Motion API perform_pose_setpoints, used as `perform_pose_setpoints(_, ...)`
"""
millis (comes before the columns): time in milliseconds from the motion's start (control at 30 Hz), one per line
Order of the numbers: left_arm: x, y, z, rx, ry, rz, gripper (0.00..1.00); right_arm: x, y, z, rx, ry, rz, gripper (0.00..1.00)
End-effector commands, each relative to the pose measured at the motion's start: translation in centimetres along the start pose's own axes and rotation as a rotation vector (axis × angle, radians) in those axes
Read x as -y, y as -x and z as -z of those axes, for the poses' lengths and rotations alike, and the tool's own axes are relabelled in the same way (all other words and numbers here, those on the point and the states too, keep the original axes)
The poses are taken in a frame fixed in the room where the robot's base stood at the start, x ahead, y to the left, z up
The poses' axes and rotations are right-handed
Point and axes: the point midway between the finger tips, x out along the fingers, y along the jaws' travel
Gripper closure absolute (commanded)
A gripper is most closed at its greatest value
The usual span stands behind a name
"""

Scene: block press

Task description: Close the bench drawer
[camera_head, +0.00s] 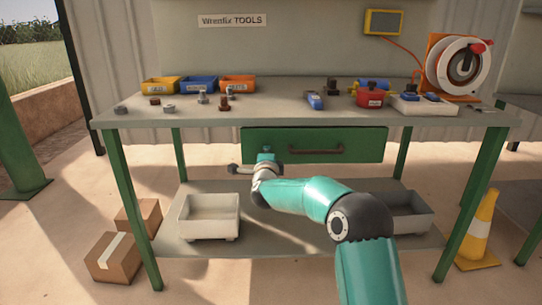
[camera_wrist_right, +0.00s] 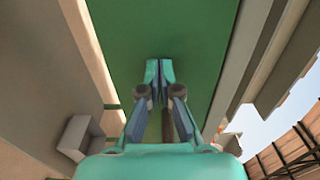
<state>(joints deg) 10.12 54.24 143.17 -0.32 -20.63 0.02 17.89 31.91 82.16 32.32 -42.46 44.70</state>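The bench drawer (camera_head: 225,143) has a green front under the worktop, with a dark bar handle (camera_head: 316,150) across it. It looks flush or nearly flush with the bench edge; I cannot tell how far it stands out. My right gripper (camera_head: 265,154) is at the left part of the drawer front, left of the handle. In the right wrist view the two fingertips of this gripper (camera_wrist_right: 158,72) meet, with nothing visible between them, against the green drawer front (camera_wrist_right: 190,35). Contact is hard to judge. A dark bar, likely the handle (camera_wrist_right: 168,126), shows between the finger links. My left gripper is out of view.
The worktop (camera_head: 270,112) carries yellow, blue and orange bins, loose bolts, a red box and a cable reel (camera_head: 462,65). A white tray (camera_head: 209,215) sits on the lower shelf. Cardboard boxes (camera_head: 115,257) and a cone (camera_head: 480,235) stand beside the legs.

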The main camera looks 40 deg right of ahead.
Motion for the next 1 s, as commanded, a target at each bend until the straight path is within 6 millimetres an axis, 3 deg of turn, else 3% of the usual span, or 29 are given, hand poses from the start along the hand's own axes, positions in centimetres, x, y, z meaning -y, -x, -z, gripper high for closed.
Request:
perform_pose_setpoints(167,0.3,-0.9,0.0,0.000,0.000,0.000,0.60,0.4,1.1,-0.8,0.014,0.000,0.012,1.00)
perform_pose_setpoints(333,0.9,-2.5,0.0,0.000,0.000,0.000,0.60,0.0,3.6,-1.7,0.018,-0.003,0.008,1.00)
perform_pose_setpoints(700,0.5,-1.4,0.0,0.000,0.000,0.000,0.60,0.4,10.5,-1.6,0.017,-0.002,0.004,1.00)
perform_pose_setpoints(1000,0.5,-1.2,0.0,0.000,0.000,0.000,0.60,0.2,13.4,-1.4,0.015,-0.002,0.004,1.00)
